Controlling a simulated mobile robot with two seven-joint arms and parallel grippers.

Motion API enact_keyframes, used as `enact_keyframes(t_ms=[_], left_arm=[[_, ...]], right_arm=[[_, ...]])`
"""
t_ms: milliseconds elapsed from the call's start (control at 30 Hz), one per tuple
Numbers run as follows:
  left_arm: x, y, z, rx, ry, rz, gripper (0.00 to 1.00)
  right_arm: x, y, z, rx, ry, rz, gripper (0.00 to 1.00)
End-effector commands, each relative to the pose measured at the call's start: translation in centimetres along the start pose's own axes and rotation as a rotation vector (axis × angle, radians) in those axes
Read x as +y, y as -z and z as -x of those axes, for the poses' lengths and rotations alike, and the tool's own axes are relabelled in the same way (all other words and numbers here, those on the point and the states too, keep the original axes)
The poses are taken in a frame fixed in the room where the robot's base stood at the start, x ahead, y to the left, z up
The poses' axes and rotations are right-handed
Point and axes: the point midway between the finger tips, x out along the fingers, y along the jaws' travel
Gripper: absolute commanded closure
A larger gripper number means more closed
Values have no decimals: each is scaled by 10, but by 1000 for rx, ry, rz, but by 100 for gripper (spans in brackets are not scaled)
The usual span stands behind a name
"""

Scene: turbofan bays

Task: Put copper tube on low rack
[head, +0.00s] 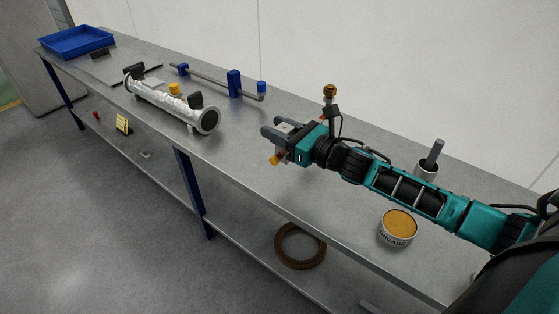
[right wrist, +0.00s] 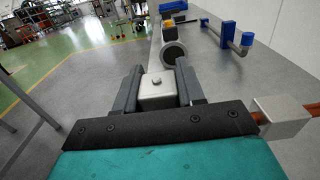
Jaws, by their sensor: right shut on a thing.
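My right gripper (head: 268,130) is over the bench top, pointing left. In the right wrist view its fingers (right wrist: 157,88) are shut on a grey metal block with a bolt on top. A copper tube (right wrist: 296,106) with a pale block on it shows right of the gripper. In the head view an orange-copper end (head: 275,160) shows on the gripper's near side and a brass-coloured fitting (head: 330,91) beyond it; the middle is hidden, so I cannot tell whether they join. No rack is clearly recognisable. My left gripper is out of view.
A brown ring (head: 300,262) lies on the lower shelf. The wall stands close behind.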

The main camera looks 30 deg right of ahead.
Motion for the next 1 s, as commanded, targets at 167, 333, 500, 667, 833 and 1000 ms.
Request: enact_keyframes(t_ms=[167,333,500,667,833,1000], left_arm=[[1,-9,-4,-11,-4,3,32],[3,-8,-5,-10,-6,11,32],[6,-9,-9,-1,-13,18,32],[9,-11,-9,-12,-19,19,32],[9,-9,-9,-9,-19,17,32],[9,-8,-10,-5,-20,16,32]], right_arm=[[0,27,-1,-4,0,2,100],[0,36,-1,-3,-1,2,100],[0,63,-1,-2,0,0,100],[0,73,-1,-4,-1,3,100],[0,72,0,-3,-1,3,100],[0,75,0,0,0,0,56]])
